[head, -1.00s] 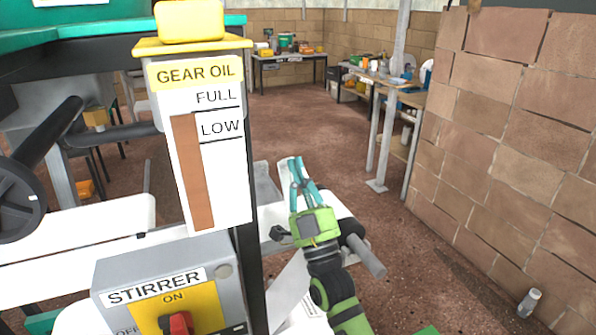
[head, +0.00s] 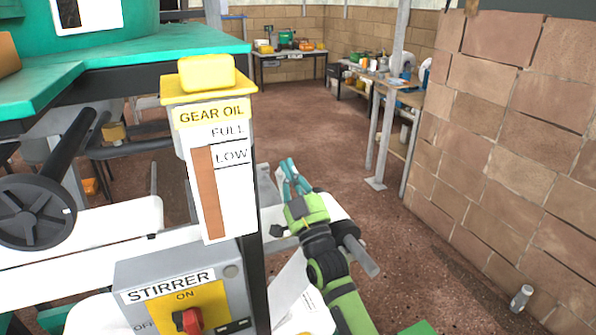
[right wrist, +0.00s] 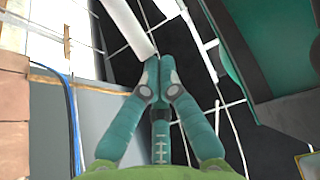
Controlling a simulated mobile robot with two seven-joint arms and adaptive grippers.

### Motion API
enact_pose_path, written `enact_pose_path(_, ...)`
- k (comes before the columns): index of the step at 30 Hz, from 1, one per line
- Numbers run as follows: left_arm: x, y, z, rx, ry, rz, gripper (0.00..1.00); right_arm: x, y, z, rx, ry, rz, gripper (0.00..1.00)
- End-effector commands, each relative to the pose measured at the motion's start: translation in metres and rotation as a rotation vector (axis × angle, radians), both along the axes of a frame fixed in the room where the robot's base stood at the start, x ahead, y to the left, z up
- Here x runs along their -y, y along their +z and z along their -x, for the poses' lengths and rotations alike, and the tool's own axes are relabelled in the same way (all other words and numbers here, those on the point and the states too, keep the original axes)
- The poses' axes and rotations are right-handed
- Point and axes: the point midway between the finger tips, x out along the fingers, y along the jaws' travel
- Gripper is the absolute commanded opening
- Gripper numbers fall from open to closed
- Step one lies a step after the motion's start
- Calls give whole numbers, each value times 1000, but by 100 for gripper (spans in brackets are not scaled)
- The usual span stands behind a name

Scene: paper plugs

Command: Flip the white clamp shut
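My right gripper (head: 289,173) reaches in from the bottom, beside the gear oil gauge. In the right wrist view its two teal fingers (right wrist: 158,79) meet at the tips, with nothing visible between them. A white bar-like part (right wrist: 128,25) ends close to the fingertips there; I cannot tell whether they touch or whether this is the clamp. In the head view a white machine part (head: 335,208) shows behind the gripper, with a grey rod (head: 360,257) at its right. No clamp can be made out for certain. My left gripper is out of view.
The gear oil gauge (head: 238,195) and the stirrer switch box (head: 150,270) stand left of my arm. A black handwheel (head: 35,212) is farther left. A brick wall (head: 520,150) bounds the right side. Open brown floor (head: 400,230) lies between.

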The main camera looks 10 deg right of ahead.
Motion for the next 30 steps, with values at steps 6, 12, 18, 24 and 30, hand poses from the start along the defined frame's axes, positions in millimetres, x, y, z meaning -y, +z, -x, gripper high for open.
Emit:
enact_pose_path(6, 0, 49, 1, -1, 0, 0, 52, -6, -1, -35, -205, 1, 38, 0)
enact_pose_path(12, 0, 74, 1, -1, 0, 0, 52, -11, -19, -61, -388, 0, 75, 0)
enact_pose_path(18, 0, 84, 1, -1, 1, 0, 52, -15, -41, -80, -554, 1, 108, 0)
enact_pose_path(24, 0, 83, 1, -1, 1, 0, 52, -17, -61, -90, -681, 2, 131, 0)
enact_pose_path(30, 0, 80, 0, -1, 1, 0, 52, -17, -74, -93, -675, 1, 131, 0)
